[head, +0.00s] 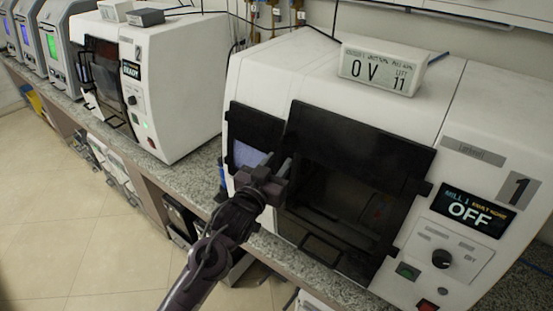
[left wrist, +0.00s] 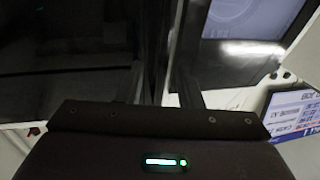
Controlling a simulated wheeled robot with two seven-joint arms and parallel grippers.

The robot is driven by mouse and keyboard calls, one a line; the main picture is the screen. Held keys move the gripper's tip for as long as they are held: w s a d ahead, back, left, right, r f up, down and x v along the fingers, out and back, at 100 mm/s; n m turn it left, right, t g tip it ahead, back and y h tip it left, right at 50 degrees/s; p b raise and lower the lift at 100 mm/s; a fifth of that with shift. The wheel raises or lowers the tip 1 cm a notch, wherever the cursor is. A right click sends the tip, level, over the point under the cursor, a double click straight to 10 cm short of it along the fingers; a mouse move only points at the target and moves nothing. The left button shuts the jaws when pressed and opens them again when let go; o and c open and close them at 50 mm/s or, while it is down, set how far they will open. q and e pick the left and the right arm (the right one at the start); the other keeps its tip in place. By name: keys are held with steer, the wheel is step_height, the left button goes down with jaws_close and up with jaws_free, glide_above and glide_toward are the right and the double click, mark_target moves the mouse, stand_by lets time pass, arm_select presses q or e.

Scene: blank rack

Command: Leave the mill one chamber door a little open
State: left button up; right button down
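Mill one (head: 480,100) is the large white machine at the right of the head view. Its dark chamber front (head: 355,140) has a black upper panel, and a dim interior shows below it. A black loop handle (head: 320,250) sits low on this front. I cannot tell whether the door is shut or ajar. My left gripper (head: 278,165) is at the left edge of the chamber front, beside the screen. In the left wrist view its two fingers (left wrist: 162,85) stand apart, with a dark upright edge beyond or between them; contact is unclear. My right gripper is not in view.
Mill one's black-framed side screen (head: 248,155) is close to the gripper. Its status display (head: 470,210) reads OFF, above a knob (head: 441,259). A second white mill (head: 180,60) stands further left on the granite counter (head: 185,175). Open floor (head: 70,220) lies at the left.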

arm_select(q)
steer(key=shift+w, duration=0.1)
steer(key=shift+c, duration=0.3)
jaws_close()
steer(key=shift+w, duration=0.1)
